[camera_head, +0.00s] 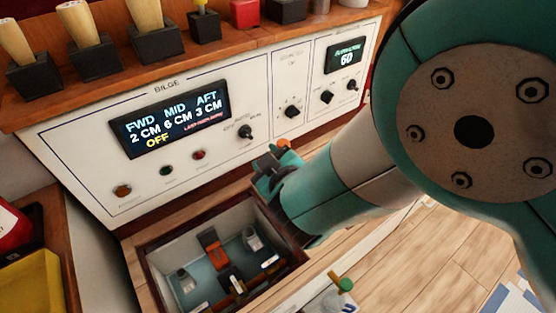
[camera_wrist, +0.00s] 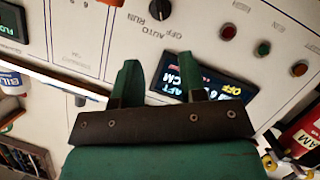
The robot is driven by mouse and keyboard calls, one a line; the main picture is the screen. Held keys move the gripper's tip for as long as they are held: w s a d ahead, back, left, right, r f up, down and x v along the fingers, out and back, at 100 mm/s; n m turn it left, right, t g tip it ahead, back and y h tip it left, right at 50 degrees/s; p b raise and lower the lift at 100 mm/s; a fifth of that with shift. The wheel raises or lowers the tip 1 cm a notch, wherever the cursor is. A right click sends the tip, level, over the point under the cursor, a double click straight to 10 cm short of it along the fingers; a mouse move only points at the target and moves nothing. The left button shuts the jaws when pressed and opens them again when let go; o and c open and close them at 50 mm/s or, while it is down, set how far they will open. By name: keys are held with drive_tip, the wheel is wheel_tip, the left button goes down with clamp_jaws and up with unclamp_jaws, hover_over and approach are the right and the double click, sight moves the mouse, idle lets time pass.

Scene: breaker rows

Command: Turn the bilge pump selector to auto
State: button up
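The bilge pump selector is a small black knob (camera_head: 245,131) on the white BILGE panel, right of the display. The display (camera_head: 177,118) reads FWD 2 CM, MID 6 CM, AFT 3 CM and OFF in yellow. My gripper (camera_head: 272,168) is below and right of the knob, apart from it. In the wrist view its two green fingers (camera_wrist: 163,65) are spread with nothing between them.
A red button (camera_head: 199,154), a green button (camera_head: 166,170) and an orange one (camera_head: 122,190) sit below the display. Other knobs (camera_head: 292,111) are to the right. An open box with parts (camera_head: 150,262) lies below my gripper. A wooden shelf (camera_head: 275,36) overhangs the panel.

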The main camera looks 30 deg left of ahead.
drive_tip(key=shift+v, duration=1.9)
